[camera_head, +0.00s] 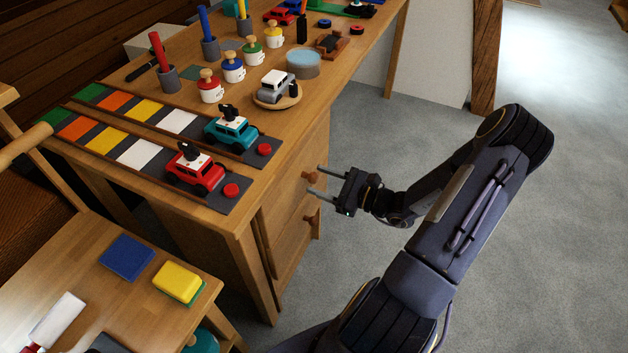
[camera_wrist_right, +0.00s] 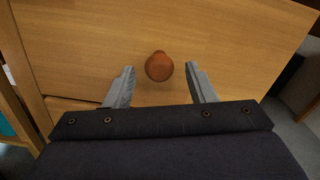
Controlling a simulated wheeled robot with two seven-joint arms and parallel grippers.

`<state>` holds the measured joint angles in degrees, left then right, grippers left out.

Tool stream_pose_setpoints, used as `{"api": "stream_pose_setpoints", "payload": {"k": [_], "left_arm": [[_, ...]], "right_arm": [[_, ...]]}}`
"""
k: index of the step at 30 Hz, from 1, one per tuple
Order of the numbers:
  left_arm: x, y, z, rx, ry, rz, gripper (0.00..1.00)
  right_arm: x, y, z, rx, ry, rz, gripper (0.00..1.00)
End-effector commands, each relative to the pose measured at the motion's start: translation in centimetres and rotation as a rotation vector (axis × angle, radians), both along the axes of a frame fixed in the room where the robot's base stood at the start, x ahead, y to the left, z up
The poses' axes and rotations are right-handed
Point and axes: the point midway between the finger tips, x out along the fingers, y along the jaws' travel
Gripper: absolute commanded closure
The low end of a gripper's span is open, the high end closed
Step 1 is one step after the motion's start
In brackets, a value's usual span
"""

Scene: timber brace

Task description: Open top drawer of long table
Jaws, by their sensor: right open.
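The long table (camera_head: 150,85) runs from the lower middle to the top of the head view. Its drawer fronts face right. The top drawer (camera_head: 288,185) looks shut, with a round reddish-brown knob (camera_head: 310,176). A second knob (camera_head: 311,218) is on the drawer below. My right gripper (camera_head: 315,182) is open at the upper knob, its fingers pointing at the drawer front. In the right wrist view the knob (camera_wrist_right: 159,66) sits between the two open fingertips, with a gap on each side. My left gripper is not in view.
Toy cars (camera_head: 195,170), colored track strips, cups and paint pots stand on the tabletop. A smaller table (camera_head: 115,300) with a yellow sponge (camera_head: 178,283) and a blue pad (camera_head: 127,258) is at lower left. The grey floor (camera_head: 550,220) to the right is clear.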

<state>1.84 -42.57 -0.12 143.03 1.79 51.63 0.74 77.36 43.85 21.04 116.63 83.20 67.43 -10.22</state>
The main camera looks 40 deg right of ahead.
Motion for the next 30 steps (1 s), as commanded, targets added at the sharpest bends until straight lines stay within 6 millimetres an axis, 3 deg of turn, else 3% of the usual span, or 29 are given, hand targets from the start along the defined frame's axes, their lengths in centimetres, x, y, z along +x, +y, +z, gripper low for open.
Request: {"api": "stream_pose_setpoints", "payload": {"k": [6, 15, 26, 30], "left_arm": [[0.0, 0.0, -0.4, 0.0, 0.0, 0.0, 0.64], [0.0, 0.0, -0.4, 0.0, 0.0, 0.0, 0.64], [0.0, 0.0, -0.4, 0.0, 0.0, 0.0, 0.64], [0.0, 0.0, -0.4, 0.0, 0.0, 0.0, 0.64]], "right_arm": [[2.0, 1.1, 0.0, -0.001, -0.001, 0.002, 0.5], [2.2, 1.2, 0.0, -0.001, 0.0, 0.001, 0.5], [2.2, 1.2, 0.0, -0.001, 0.0, 0.001, 0.97], [2.2, 1.1, 0.0, -0.001, 0.0, 0.002, 1.0]]}}
